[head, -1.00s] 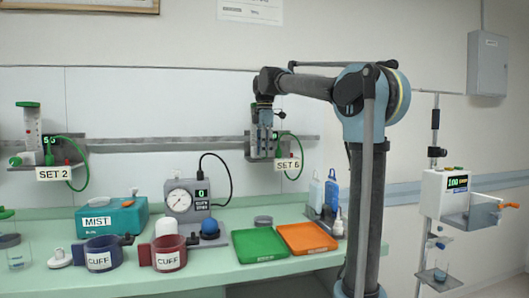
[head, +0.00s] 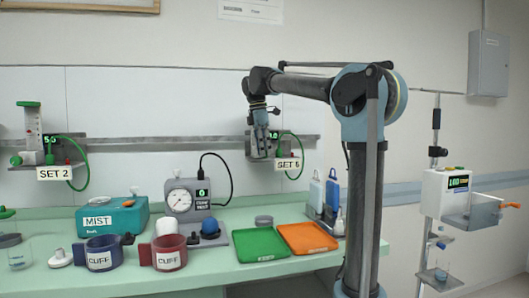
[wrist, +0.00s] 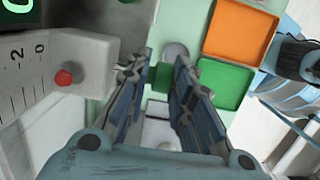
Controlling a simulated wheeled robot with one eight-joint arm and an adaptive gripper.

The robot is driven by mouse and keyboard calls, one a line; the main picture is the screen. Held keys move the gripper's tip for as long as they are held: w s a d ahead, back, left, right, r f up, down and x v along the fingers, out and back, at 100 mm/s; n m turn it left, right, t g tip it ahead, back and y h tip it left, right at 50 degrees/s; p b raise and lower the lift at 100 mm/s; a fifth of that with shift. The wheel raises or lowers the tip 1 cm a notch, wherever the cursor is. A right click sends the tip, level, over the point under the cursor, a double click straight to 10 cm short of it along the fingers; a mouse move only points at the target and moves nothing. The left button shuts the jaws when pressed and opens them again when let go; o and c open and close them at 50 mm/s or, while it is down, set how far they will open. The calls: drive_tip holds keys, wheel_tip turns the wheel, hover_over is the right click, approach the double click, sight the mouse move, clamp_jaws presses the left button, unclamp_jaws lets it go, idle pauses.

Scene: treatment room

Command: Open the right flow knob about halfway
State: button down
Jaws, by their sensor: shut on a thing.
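The right flow meter, with a digital display (head: 274,134) and a label reading SET 6 (head: 288,163), is mounted on the wall rail. My gripper (head: 260,153) is in front of its left part and hides its knob and most of its tube in the head view. In the wrist view my gripper (wrist: 160,68) is shut on a green piece, which seems to be the right flow knob (wrist: 163,78). The meter's scale (wrist: 25,75), a red button (wrist: 64,77) and part of a glowing green readout (wrist: 14,14) show at left there. The full reading is not legible.
The left flow meter (head: 33,125), labelled SET 2, hangs on the same rail. Below stand a green tray (head: 260,245), an orange tray (head: 307,238), a pressure gauge box (head: 187,198) and two cuff cups. A green tube hangs from the right meter.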

drive_tip(key=h, duration=0.1)
drive_tip(key=t+h, duration=0.1)
drive_tip(key=h, duration=0.1)
drive_tip(key=a+h, duration=0.1)
drive_tip(key=shift+s+f, duration=0.15)
drive_tip(key=shift+s, duration=0.1)
drive_tip(key=shift+s+a+f+t+h, duration=0.1)
drive_tip(key=shift+t+h, duration=0.15)
drive_tip(key=shift+h, duration=0.5)
drive_tip(key=shift+w+a+f+t+h, duration=0.15)
drive_tip(key=shift+t+h, duration=0.15)
drive_tip(key=shift+h, duration=0.5)
drive_tip(key=shift+s+a+f+t+h, duration=0.15)
drive_tip(key=shift+t+h, duration=0.1)
drive_tip(key=shift+h, duration=0.5)
drive_tip(key=shift+d, duration=0.1)
drive_tip(key=c, duration=1.5)
unclamp_jaws()
drive_tip(key=shift+r, duration=0.15)
drive_tip(key=shift+r, duration=0.15)
wheel_tip(320, 180, up, 10)
drive_tip(key=shift+f, duration=0.15)
drive_tip(key=shift+f, duration=0.1)
